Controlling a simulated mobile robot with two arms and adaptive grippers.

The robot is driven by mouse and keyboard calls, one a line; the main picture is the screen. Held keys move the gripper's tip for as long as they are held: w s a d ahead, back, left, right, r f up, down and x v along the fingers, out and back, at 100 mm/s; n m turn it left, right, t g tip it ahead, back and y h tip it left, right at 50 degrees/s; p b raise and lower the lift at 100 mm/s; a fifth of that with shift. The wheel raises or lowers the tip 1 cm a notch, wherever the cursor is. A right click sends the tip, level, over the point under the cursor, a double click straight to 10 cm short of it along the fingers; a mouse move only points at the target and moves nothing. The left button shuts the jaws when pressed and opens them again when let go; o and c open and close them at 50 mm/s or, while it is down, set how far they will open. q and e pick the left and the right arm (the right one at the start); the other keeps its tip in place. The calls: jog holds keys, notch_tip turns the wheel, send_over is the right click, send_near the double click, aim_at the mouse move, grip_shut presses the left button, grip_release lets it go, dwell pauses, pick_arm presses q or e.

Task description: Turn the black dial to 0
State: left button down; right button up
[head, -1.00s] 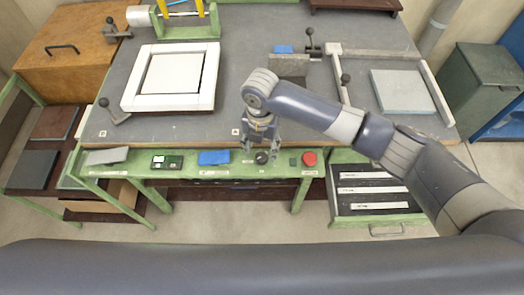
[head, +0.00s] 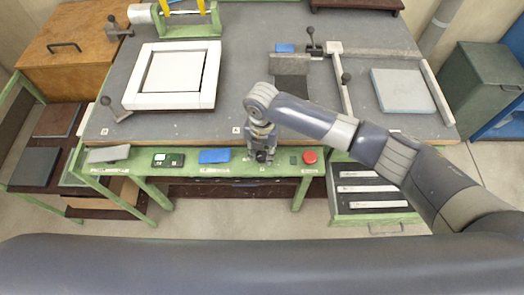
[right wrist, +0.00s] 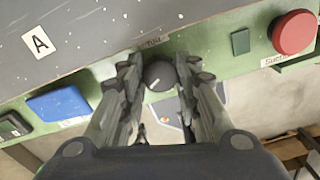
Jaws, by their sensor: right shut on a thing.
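The black dial (right wrist: 160,76) sits on the green front rail of the bench, under a small label. A pale pointer mark shows on its face; I cannot read which number it points to. My right gripper (right wrist: 158,82) is shut on the dial, with one finger on each side of it. In the head view the right gripper (head: 262,156) reaches down to the rail and mostly hides the dial. My left gripper is not in view; a large arm link of mine crosses the bottom of the head view.
A red button (head: 310,157) and a small green button (right wrist: 240,41) sit right of the dial. A blue block (head: 214,156) and a green-black device (head: 168,160) are to its left. An open drawer (head: 372,208) stands below right. A white frame (head: 172,76) lies on the bench.

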jog(key=shift+n, duration=0.3)
jog(key=n+b, duration=0.1)
jog(key=n, duration=0.4)
jog(key=shift+b, duration=0.3)
jog(key=n+b, duration=0.1)
jog(key=n, duration=0.5)
jog(key=shift+n+b, duration=0.3)
jog(key=shift+b, duration=0.1)
jog(key=o, duration=1.1)
jog(key=shift+r, duration=0.1)
